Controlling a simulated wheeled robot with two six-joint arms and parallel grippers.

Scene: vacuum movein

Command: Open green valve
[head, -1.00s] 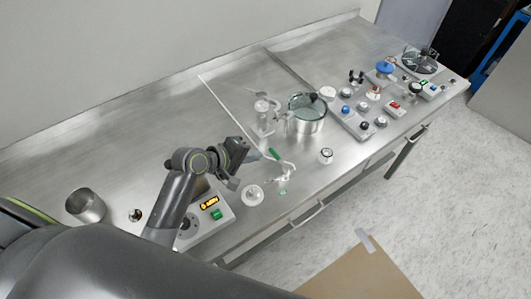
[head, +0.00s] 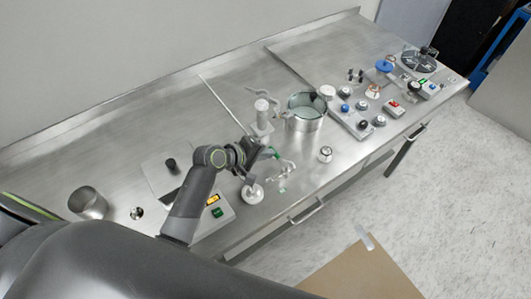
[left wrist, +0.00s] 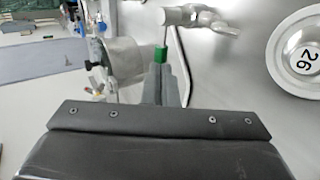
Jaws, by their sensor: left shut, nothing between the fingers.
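The green valve handle (head: 270,152) sits on a pale metal fitting at the middle of the steel bench. In the left wrist view the green handle (left wrist: 160,55) hangs from a thin stem below a metal pipe fitting (left wrist: 195,17). My left gripper (head: 260,148) is right beside the handle and partly hides it in the head view. In the left wrist view its fingers (left wrist: 166,84) are shut, with their tips at the green handle. I cannot tell whether they touch it. Nothing is held. My right gripper is not in view.
A steel pot (head: 305,122) stands behind and right of the valve. A white round piece (head: 252,193) lies in front of my gripper. Control panels (head: 375,105) fill the right end.

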